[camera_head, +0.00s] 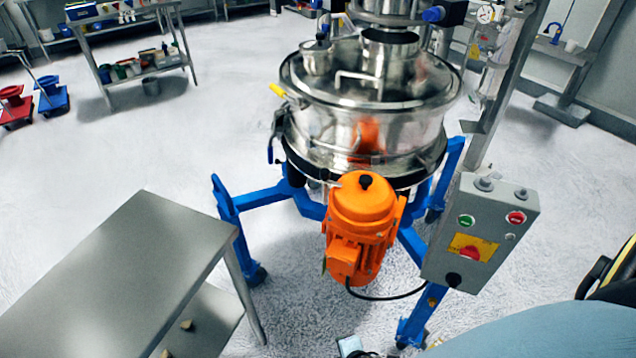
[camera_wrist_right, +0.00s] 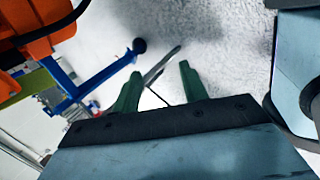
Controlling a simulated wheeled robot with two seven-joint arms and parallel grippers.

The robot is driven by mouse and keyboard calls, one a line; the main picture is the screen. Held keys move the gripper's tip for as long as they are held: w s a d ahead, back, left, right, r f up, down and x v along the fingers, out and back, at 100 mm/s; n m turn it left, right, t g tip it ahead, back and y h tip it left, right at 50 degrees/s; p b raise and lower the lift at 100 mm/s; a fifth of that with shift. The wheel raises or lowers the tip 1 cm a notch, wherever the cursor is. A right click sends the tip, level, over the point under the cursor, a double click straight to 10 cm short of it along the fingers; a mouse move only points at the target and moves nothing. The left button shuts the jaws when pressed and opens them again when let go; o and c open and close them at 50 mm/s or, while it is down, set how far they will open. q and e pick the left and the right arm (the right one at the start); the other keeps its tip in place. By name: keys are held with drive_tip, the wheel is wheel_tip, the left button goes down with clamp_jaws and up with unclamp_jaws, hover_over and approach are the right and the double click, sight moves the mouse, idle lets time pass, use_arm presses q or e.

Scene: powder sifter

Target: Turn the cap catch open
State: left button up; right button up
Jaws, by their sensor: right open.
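The powder sifter is a round steel drum (camera_head: 350,125) on a blue frame (camera_head: 262,195), with a steel lid (camera_head: 330,85) on top. A small yellow-tipped handle (camera_head: 278,90) sticks out at the lid's left rim. A dark lever (camera_head: 273,140) hangs at the drum's left side. I cannot tell for sure which part is the cap catch. My right gripper (camera_wrist_right: 160,80) shows two green fingers, spread apart with nothing between them. It is over the floor near the sifter's blue frame (camera_wrist_right: 90,88), away from the lid. My left gripper is not in view.
An orange motor (camera_head: 362,215) and a grey control box (camera_head: 482,235) stand out at the sifter's front. A steel table (camera_head: 115,265) is at the lower left. A post (camera_head: 510,75) rises at the right. Open floor (camera_head: 130,150) lies left of the sifter.

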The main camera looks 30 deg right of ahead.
drive_tip(key=w+d+r+n+t+h+b, duration=0.15)
drive_tip(key=w+r+n+t, duration=0.25)
drive_tip(key=w+r+n, duration=0.55)
drive_tip(key=n+t+h+b, duration=0.2)
drive_tip(key=n+t+h, duration=0.3)
drive_tip(key=h, duration=0.1)
approach(325, 177)
drive_tip(key=shift+y, duration=0.25)
drive_tip(key=x, duration=1)
drive_tip(key=shift+s+d+r, duration=0.1)
drive_tip(key=shift+r, duration=0.05)
drive_tip(key=shift+w+d, duration=0.3)
drive_tip(key=shift+w, duration=0.25)
drive_tip(key=shift+c, duration=0.4)
clamp_jaws()
